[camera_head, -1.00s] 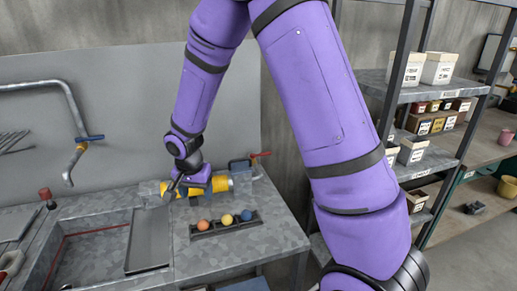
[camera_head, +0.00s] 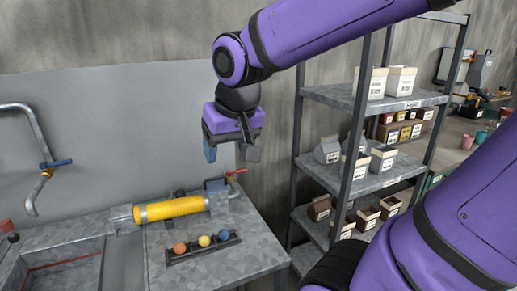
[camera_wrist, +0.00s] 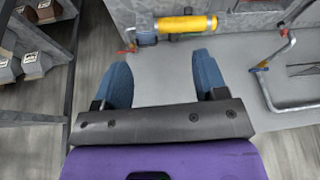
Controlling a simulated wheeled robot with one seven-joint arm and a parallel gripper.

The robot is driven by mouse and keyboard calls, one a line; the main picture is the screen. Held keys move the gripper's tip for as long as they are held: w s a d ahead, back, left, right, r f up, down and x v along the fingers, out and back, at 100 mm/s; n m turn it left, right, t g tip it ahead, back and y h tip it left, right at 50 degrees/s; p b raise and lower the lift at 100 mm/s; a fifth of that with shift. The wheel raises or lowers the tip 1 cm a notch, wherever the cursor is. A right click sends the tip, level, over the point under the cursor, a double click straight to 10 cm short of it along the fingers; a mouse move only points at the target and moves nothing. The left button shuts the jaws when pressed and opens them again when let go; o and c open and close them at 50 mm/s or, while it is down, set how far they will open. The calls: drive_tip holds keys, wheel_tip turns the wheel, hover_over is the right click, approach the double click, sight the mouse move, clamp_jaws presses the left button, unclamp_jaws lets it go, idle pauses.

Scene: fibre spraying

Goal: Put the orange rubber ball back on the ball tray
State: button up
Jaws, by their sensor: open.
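The orange ball (camera_head: 180,249) sits at the left end of the dark ball tray (camera_head: 174,261) on the grey counter. A yellow ball (camera_head: 204,240) and a blue ball (camera_head: 223,235) sit to its right on the same tray. My gripper (camera_head: 230,151) is raised above the counter's back right, clear of the tray. In the wrist view, its two blue fingers (camera_wrist: 163,88) stand wide apart with nothing between them. The balls and the tray do not show in the wrist view.
A yellow cylinder (camera_head: 171,209) lies behind the tray; it also shows in the wrist view (camera_wrist: 182,24). A sink (camera_head: 62,275) and pipe tap (camera_head: 38,145) are at left. A metal shelf (camera_head: 375,102) with labelled boxes stands at right.

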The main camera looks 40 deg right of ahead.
drive_tip(key=s+r+n+t, duration=0.1)
drive_tip(key=s+r+n, duration=0.1)
drive_tip(key=s, duration=0.6)
drive_tip(key=shift+d+y, duration=0.3)
idle(0.6)
